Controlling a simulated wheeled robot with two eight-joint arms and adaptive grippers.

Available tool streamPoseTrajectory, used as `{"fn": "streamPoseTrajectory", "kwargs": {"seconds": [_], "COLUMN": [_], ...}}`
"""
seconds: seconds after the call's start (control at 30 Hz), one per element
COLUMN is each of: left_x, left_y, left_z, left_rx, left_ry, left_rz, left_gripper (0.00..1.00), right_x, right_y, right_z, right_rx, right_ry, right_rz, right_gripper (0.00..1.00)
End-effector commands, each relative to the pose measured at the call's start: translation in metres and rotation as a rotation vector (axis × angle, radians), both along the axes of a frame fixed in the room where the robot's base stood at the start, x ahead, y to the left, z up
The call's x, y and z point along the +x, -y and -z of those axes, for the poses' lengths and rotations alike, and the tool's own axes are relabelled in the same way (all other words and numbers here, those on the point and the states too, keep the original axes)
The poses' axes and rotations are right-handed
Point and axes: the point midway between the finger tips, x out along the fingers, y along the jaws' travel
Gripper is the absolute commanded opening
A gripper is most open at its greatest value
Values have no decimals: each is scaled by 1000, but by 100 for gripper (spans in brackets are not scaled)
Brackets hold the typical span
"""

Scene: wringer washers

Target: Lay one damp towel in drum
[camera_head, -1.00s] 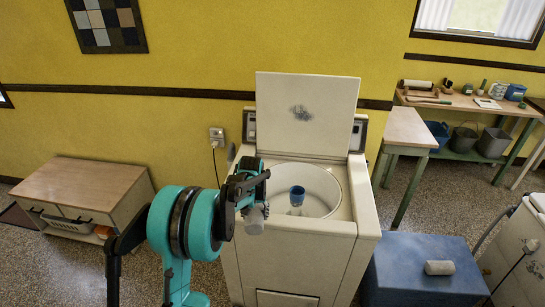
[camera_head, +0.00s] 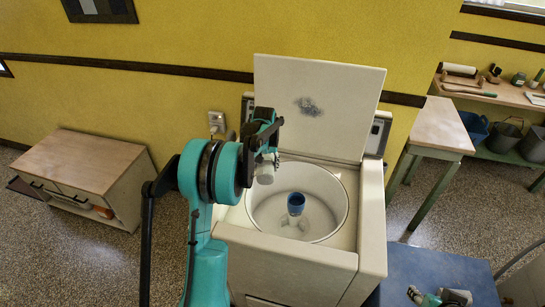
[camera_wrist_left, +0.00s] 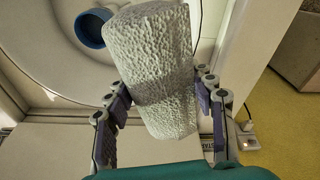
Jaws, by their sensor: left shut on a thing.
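A rolled grey-white towel (camera_wrist_left: 150,70) is between the fingers of my left gripper (camera_wrist_left: 163,120) in the left wrist view. In the head view my left gripper (camera_head: 265,158) holds the towel (camera_head: 264,174) over the drum's back-left rim, above the opening. The white drum (camera_head: 330,205) is open, with a blue-capped agitator (camera_head: 295,201) in its middle. No towel shows inside the drum.
The washer lid (camera_head: 315,105) stands upright behind the drum. A blue box (camera_head: 415,268) is right of the washer. A wooden side table (camera_head: 445,125) and a workbench with tools (camera_head: 490,92) are farther right. A low cabinet (camera_head: 80,165) stands left.

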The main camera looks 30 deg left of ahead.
Motion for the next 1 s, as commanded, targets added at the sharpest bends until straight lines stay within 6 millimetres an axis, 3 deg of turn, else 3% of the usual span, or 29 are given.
{"fn": "streamPoseTrajectory", "kwargs": {"seconds": [1.0], "left_x": [0], "left_y": [0], "left_z": [107], "left_rx": [0], "left_ry": [1], "left_rz": [0], "left_gripper": [0], "right_x": [0], "right_y": [0], "right_z": [66], "right_rx": [0], "right_ry": [0], "right_rz": [0], "right_gripper": [40]}}
